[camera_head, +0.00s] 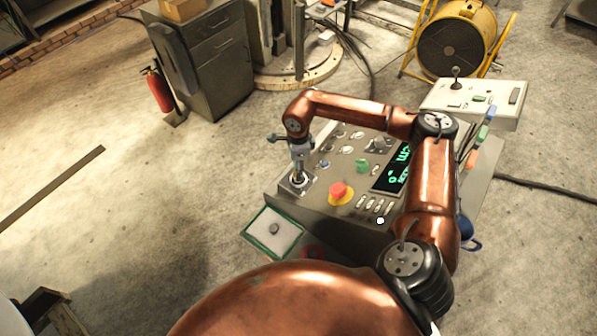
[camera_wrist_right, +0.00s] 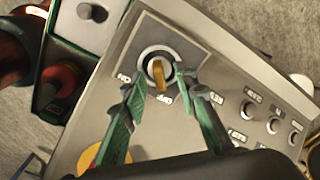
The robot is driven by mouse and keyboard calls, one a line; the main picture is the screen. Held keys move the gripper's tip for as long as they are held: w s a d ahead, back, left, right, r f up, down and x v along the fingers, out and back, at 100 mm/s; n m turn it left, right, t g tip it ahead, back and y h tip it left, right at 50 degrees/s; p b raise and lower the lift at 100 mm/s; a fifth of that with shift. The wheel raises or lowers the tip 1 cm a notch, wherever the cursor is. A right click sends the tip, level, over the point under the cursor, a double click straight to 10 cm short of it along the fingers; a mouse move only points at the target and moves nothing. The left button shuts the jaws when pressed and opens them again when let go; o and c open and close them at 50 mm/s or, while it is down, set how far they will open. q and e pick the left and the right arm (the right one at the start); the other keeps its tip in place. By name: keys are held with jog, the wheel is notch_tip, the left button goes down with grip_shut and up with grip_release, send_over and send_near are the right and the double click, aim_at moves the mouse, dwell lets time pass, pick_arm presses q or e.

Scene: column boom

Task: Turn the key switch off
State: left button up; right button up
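The key switch (camera_wrist_right: 157,62) sits on a square plate at the corner of the grey control panel (camera_head: 330,205). It has a round metal collar and a brass key (camera_wrist_right: 160,88). The key's grip points toward the bottom of the wrist view, near a small label too blurred to read surely. My right gripper (camera_head: 297,176) points down over the switch in the head view and partly hides it. In the wrist view its green fingers (camera_wrist_right: 164,88) are apart, one on each side of the key, with visible gaps. My left gripper is out of view.
A red mushroom button (camera_head: 338,190) on a yellow ring, a green knob (camera_head: 362,165) and a lit display (camera_head: 391,178) are close by on the panel. A green-edged box (camera_head: 262,243) is at the panel's near left. A yellow fan (camera_head: 456,40) stands behind.

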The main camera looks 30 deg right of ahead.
notch_tip(320, 180, up, 10)
jog(key=shift+r, duration=0.2)
dwell(0.6)
